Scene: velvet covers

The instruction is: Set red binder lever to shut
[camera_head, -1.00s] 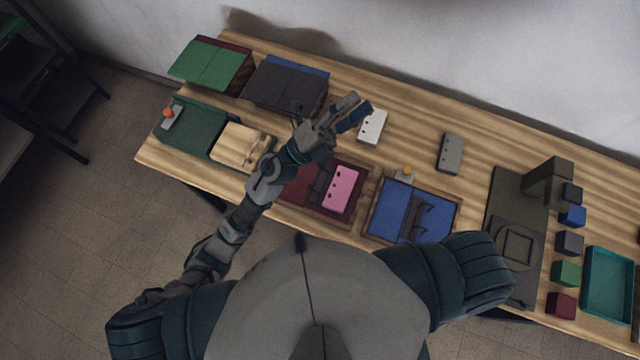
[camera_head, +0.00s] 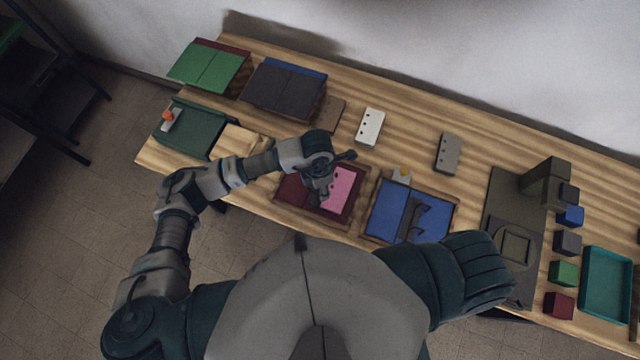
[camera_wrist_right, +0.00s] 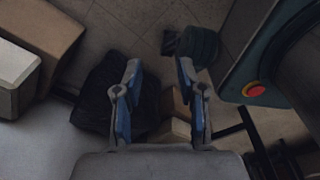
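The red binder (camera_head: 291,189) lies open on the table in front of me, with a pink punched block (camera_head: 344,186) on its right half. My left gripper (camera_head: 318,196) is over the middle of this binder, pointing down beside the pink block. It hides the binder's dark lever, so the lever's position cannot be seen. The left fingers are small and partly covered by the wrist, so I cannot tell their opening or contact. My right gripper (camera_wrist_right: 158,66) shows in the right wrist view with its fingers apart and nothing between them, above the floor.
A blue binder (camera_head: 388,207) with dark rings lies just right of the red one. White (camera_head: 370,127) and grey (camera_head: 447,153) punched blocks lie behind. A dark press (camera_head: 545,180) and several cubes stand at the right.

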